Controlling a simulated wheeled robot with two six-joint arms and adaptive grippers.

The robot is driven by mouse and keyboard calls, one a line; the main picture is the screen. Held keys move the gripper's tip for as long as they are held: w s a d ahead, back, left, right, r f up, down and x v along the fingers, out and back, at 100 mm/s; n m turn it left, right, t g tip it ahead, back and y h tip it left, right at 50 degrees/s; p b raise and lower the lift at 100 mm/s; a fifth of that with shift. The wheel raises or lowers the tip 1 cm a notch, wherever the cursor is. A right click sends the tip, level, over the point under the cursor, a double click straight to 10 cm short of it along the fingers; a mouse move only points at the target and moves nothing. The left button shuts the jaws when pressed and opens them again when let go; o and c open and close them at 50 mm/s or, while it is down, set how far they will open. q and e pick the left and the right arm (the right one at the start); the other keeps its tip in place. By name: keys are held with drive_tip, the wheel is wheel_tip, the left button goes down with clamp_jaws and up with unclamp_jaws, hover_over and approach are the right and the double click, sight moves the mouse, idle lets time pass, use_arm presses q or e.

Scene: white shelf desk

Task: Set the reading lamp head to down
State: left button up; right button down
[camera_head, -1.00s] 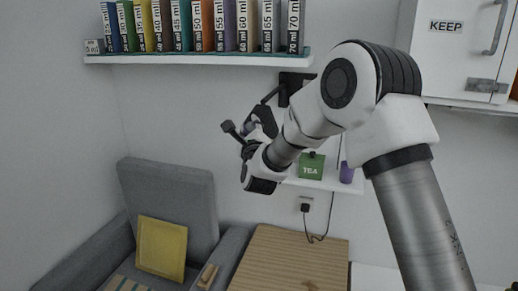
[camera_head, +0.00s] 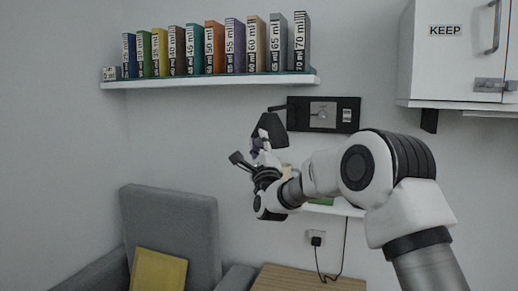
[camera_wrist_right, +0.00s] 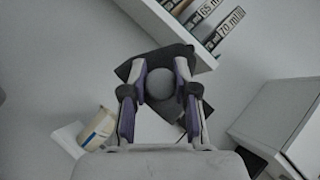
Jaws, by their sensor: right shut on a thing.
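The reading lamp has a black wall plate (camera_head: 297,113) under the book shelf, and its dark head (camera_head: 270,127) hangs to the plate's lower left. In the right wrist view the dark lamp head (camera_wrist_right: 142,68) fills the space beyond the fingers, with a round grey part (camera_wrist_right: 160,84) between them. My right gripper (camera_head: 262,148) is at the lamp head, partly overlapping it, and its purple-sided fingers (camera_wrist_right: 160,92) are shut on it from both sides. Which way the head faces is hard to tell. My left gripper is not in view.
A white shelf (camera_head: 215,82) with several labelled books is above the lamp. A white cabinet (camera_head: 449,62) marked KEEP is at the upper right. A lower shelf (camera_head: 343,208) is partly hidden behind my right arm. A grey chair (camera_head: 172,222) stands lower left.

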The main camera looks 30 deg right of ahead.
drive_tip(key=shift+f, duration=0.1)
drive_tip(key=c, duration=0.9)
unclamp_jaws()
drive_tip(key=shift+w, duration=0.1)
drive_tip(key=v, duration=1.2)
